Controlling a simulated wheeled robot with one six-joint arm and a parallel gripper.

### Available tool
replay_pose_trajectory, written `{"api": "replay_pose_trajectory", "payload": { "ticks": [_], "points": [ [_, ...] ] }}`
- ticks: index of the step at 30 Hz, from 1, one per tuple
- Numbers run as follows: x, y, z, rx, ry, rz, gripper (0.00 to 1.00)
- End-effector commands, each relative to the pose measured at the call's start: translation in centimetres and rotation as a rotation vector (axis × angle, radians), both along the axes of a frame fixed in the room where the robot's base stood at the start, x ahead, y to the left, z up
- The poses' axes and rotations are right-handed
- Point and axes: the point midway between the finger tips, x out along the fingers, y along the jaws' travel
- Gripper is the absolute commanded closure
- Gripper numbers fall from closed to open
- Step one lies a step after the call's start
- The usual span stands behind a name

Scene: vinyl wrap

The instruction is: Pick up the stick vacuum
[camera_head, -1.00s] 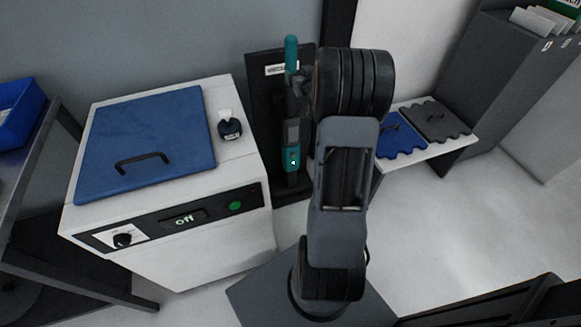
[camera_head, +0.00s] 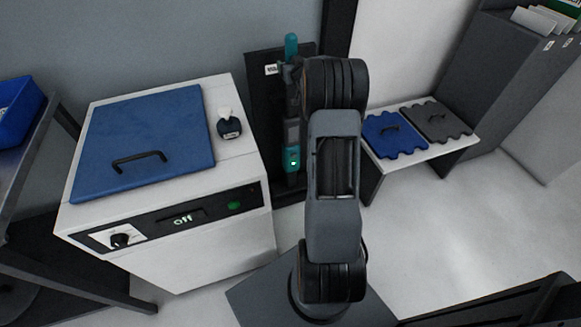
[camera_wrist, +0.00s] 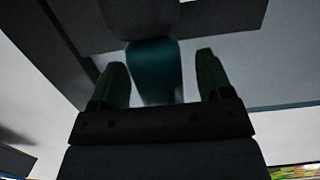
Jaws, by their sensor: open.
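The stick vacuum (camera_head: 292,155) is teal and dark grey and stands upright against a dark panel, between the white machine and my arm. Its teal top (camera_head: 291,46) shows above my arm's end, and part of its middle is hidden there. In the wrist view, a teal part of the vacuum (camera_wrist: 154,68) lies between the two fingers of my gripper (camera_wrist: 160,75). The fingers are apart, with a gap visible on both sides of it. In the head view my gripper is mostly hidden behind my arm.
A low white bench (camera_head: 425,150) holds blue and grey pads at the right. Open floor lies at the lower right.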

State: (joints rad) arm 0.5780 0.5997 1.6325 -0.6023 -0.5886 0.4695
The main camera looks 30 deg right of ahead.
Motion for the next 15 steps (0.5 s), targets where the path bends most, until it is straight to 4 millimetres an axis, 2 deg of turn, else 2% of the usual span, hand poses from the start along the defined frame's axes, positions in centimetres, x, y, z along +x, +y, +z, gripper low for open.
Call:
{"api": "replay_pose_trajectory", "payload": {
  "ticks": [3, 15],
  "points": [
    [-0.02, 0.00, 0.02, 0.000, 0.000, 0.000, 0.28],
    [-0.03, 0.02, 0.03, 0.000, 0.000, 0.000, 0.66]
  ]
}}
